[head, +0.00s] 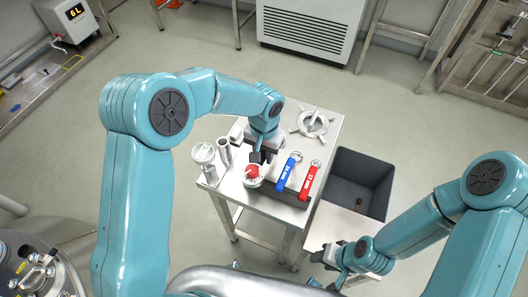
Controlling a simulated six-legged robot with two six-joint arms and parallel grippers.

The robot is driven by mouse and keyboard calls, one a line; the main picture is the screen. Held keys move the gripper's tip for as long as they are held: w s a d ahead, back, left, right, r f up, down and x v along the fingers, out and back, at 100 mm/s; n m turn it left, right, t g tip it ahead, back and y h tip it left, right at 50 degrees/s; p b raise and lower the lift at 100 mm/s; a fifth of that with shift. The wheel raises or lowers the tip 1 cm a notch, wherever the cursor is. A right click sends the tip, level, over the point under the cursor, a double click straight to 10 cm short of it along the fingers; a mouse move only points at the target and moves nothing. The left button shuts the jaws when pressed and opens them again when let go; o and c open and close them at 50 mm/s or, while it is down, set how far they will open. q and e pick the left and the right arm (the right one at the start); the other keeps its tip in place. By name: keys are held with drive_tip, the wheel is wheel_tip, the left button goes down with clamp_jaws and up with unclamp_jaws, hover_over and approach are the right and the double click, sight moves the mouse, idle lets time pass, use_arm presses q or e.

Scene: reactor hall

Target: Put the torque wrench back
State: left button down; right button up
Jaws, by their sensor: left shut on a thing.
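My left gripper (260,157) is shut over the front part of a metal table (289,207), pointing down. Its dark fingers are right at a red-topped round piece (252,172) with a pale base; the contact is partly hidden, and I cannot make out clearly what is between them. I cannot pick out a torque wrench for certain. A blue tag (287,174) and a red tag (309,183), each with a ring, lie to the right of the gripper. My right gripper (335,266) is low at the right, small and partly hidden; its jaws cannot be read.
A pale handwheel-like part (314,122) is at the table's back right. A round-topped can (204,156) and a metal tube (224,150) stand at the left. A dark open bin (378,158) is right of the table. A rack with green-handled tools (490,65) stands far right.

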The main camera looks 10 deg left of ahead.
use_arm(q)
drive_tip(key=shift+f, duration=0.15)
idle(0.4)
drive_tip(key=c, duration=0.8)
unclamp_jaws()
wheel_tip(320, 180, up, 6)
drive_tip(key=p, duration=0.3)
